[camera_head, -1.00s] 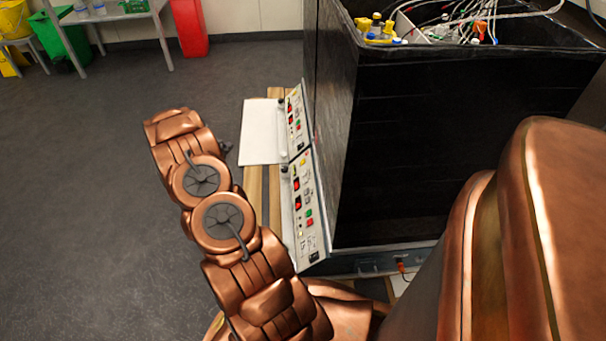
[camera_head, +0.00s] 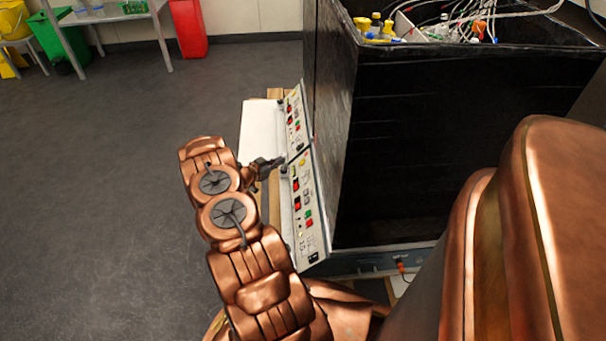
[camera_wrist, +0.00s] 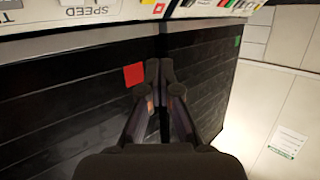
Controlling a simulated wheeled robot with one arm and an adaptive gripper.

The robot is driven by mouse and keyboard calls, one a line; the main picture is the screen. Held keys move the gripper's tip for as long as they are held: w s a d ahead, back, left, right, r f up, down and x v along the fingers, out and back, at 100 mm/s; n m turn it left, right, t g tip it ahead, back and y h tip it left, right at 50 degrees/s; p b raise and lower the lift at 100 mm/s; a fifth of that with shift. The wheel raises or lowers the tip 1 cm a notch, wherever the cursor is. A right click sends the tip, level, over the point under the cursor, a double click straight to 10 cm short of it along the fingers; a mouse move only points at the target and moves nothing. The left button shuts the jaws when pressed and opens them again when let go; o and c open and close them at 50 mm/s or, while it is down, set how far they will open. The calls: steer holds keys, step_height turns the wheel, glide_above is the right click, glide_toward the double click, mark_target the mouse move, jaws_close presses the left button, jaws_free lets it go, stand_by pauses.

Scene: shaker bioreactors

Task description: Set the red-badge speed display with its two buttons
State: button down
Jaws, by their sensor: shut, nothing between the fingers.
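In the wrist view a red square badge (camera_wrist: 134,75) sits on the dark ribbed face, just left of my fingertips. Above it is the pale edge of a control panel (camera_wrist: 100,20) with the printed word SPEED. The display and its two buttons cannot be made out. My gripper (camera_wrist: 165,72) is shut and empty, its fingertips below the panel edge in the picture. In the head view my gripper (camera_head: 272,163) is beside the joint between the near panel (camera_head: 312,235) and the far panel (camera_head: 292,120). I cannot tell whether it touches.
A green square badge (camera_wrist: 237,41) is on the dark face further right in the wrist view. A tall black-walled box (camera_head: 400,150) holding bottles and tubes stands behind the panels. A white board (camera_head: 257,125) lies left of the far panel. Open floor (camera_head: 110,200) lies left.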

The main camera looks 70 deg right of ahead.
steer(key=shift+s+d+f+b, duration=0.25)
steer(key=shift+s+d+f, duration=0.2)
steer(key=shift+s+f, duration=0.5)
steer(key=shift+s+d+f+b, duration=0.2)
steer(key=shift+s+d+f, duration=0.2)
steer(key=shift+s+f, duration=0.6)
steer(key=shift+s+d+f+b, duration=0.25)
steer(key=shift+s+d+f, duration=0.2)
steer(key=shift+s+f, duration=0.5)
steer(key=shift+s+f, duration=0.1)
steer(key=shift+s+d+f, duration=0.15)
steer(key=shift+s+f, duration=0.05)
steer(key=shift+s+d+f, duration=0.1)
steer(key=shift+s+f, duration=0.2)
stand_by(0.5)
stand_by(0.3)
steer(key=shift+w+a+r, duration=0.25)
steer(key=shift+w+r, duration=0.3)
steer(key=shift+r, duration=0.05)
steer(key=shift+w+a+r, duration=0.4)
steer(key=shift+w+r, duration=0.45)
steer(key=shift+w+a+r, duration=0.35)
steer(key=shift+w+r, duration=0.45)
steer(key=shift+w, duration=0.05)
